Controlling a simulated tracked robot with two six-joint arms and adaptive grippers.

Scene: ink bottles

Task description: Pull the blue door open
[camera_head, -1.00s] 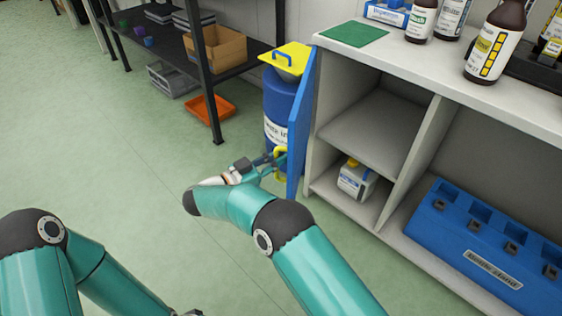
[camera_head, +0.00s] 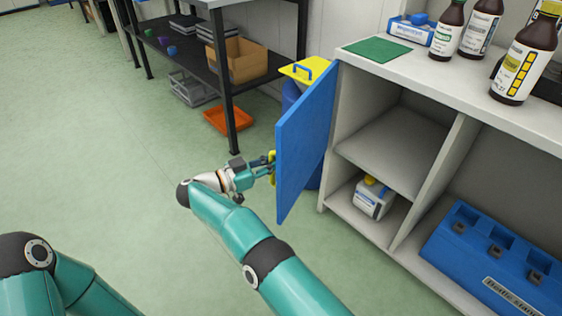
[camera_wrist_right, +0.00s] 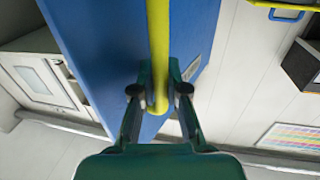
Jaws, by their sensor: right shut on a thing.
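The blue door (camera_head: 305,135) stands swung out from the left edge of the white cabinet, with the compartment behind it exposed. I see its broad face in the head view. Its yellow handle (camera_head: 272,169) is on the far side, partly hidden by the door's edge. My right gripper (camera_head: 268,166) is at that handle. In the right wrist view, the yellow bar (camera_wrist_right: 158,50) runs between the fingers of my right gripper (camera_wrist_right: 159,98), which are closed around it in front of the blue door (camera_wrist_right: 110,50). My left gripper is out of view.
A blue drum with a yellow lid (camera_head: 304,70) stands behind the door. The cabinet (camera_head: 385,75) holds a white container (camera_head: 373,198) and a blue bottle stand (camera_head: 490,255); brown bottles (camera_head: 525,65) stand on top. A black shelf (camera_head: 231,115) and an orange tray (camera_head: 228,119) are behind. Floor at left is clear.

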